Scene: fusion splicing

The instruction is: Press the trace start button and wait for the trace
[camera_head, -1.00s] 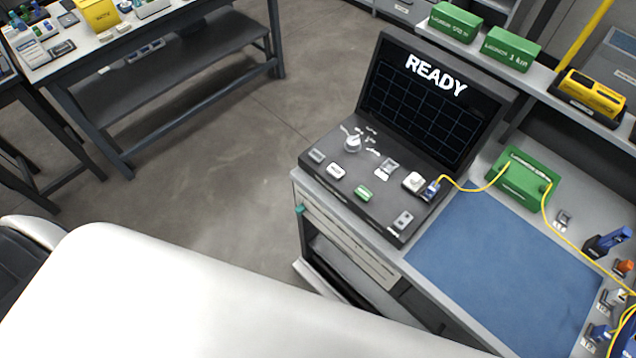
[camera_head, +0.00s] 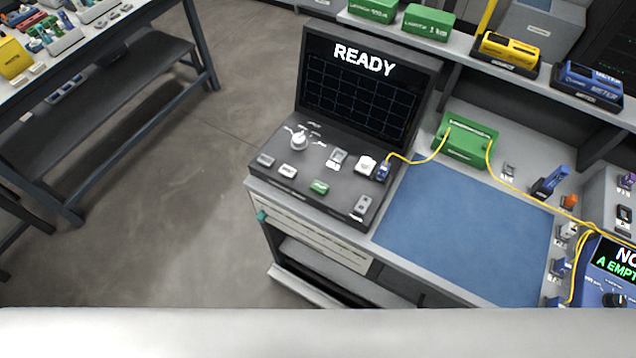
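The trace instrument (camera_head: 322,178) is a dark console on the left end of the workbench. Its raised screen (camera_head: 362,88) reads "READY" above an empty grid. Its sloped panel carries a round white knob (camera_head: 299,140), a green button (camera_head: 319,187), grey and white buttons (camera_head: 287,171) and a grey switch (camera_head: 362,206). The button labels are too small to read, so I cannot tell for certain which one is trace start. A blue connector (camera_head: 383,171) with a yellow fibre is at the panel's right side. Neither of my grippers is in view.
A green box (camera_head: 466,141) joins the yellow fibre behind a blue mat (camera_head: 465,235). A blue device (camera_head: 614,265) with a partly cut-off screen is at the right edge. Yellow (camera_head: 508,50) and blue meters (camera_head: 591,82) stand on the shelf. Open floor (camera_head: 170,215) lies left.

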